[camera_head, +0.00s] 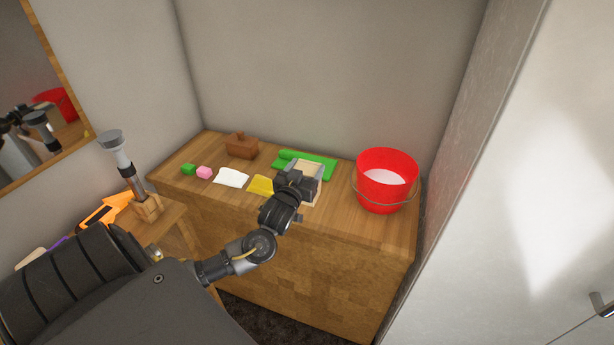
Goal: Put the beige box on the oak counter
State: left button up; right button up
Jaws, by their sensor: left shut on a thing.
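The beige box (307,168) is at the middle of the oak counter (337,208), in front of a green object. My left gripper (300,180) is over the counter and shut on the beige box. The gripper hides much of the box, so I cannot tell whether its underside touches the counter. My right gripper is not in view.
A red bucket (386,178) stands to the right. A green object (322,163) lies behind the box. Bare wood shows along the front.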

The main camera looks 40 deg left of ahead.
pick_arm(q)
jog(key=shift+w+a+f+p, duration=0.15)
jog(key=shift+w+a+f, duration=0.2)
jog(key=shift+w+f, duration=0.45)
jog(key=shift+w+a+f+p, duration=0.15)
jog(key=shift+w+a+f, duration=0.25)
jog(key=shift+f, duration=0.55)
notch_tip(320, 180, down, 2)
jog(key=shift+w+d+f+p, duration=0.1)
jog(key=shift+d+p, duration=0.05)
jog(key=shift+p, duration=0.45)
jog(key=shift+f, duration=0.3)
jog(key=shift+f, duration=0.15)
jog(key=o, duration=1.4)
